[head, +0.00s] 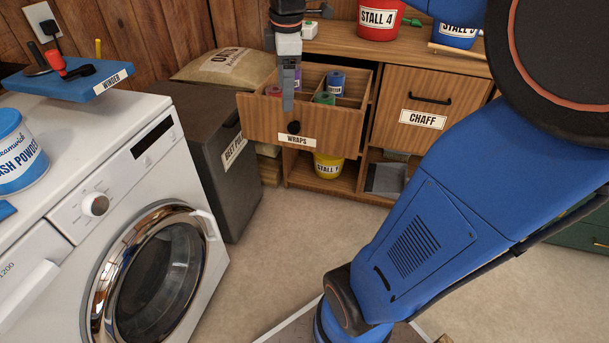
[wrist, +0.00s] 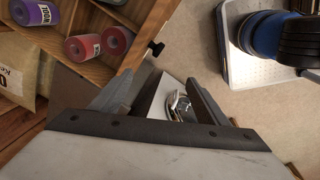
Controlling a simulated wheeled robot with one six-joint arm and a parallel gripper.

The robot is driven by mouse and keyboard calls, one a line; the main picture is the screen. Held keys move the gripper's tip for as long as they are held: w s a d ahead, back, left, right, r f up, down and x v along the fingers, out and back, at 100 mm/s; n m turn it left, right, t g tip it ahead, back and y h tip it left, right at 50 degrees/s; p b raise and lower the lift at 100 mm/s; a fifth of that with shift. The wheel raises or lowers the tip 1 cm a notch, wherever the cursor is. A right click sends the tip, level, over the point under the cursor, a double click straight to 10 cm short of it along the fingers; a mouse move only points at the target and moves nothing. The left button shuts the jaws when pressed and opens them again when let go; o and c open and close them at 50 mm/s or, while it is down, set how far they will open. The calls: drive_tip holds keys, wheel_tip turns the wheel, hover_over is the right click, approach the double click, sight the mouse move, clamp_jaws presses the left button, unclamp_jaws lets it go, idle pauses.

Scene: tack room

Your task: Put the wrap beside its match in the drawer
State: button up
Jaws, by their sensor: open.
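The drawer labelled WRAPS (head: 262,118) is pulled open, with dividers inside. In the head view it holds a red wrap (head: 273,91), a green wrap (head: 325,98), a blue wrap (head: 336,84) and a purple wrap (head: 297,80), partly hidden by my gripper. My gripper (head: 288,106) points down at the drawer's left part, its tips in front of the drawer front in the picture.
A washing machine (head: 70,245) stands at left, bearing a blue winder (head: 75,82) and a powder tub (head: 15,150). A dark bin (head: 205,150) and an oats sack (head: 220,66) are beside the drawer. The CHAFF drawer (head: 430,95) is shut.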

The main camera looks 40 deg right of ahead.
drive_tip(key=s+a+f+m+t, duration=0.1)
drive_tip(key=s+a+f+m, duration=0.1)
drive_tip(key=s, duration=0.4)
drive_tip(key=s+a+f+m+t, duration=0.1)
drive_tip(key=s+a+f+m, duration=0.2)
drive_tip(key=s+f+m, duration=0.2)
drive_tip(key=s+a+f+m+t, duration=0.1)
drive_tip(key=s+f+m, duration=0.3)
drive_tip(key=s, duration=0.4)
drive_tip(key=shift+a+f+m, duration=0.15)
drive_tip(key=shift+a+m, duration=0.65)
drive_tip(key=shift+m, duration=0.1)
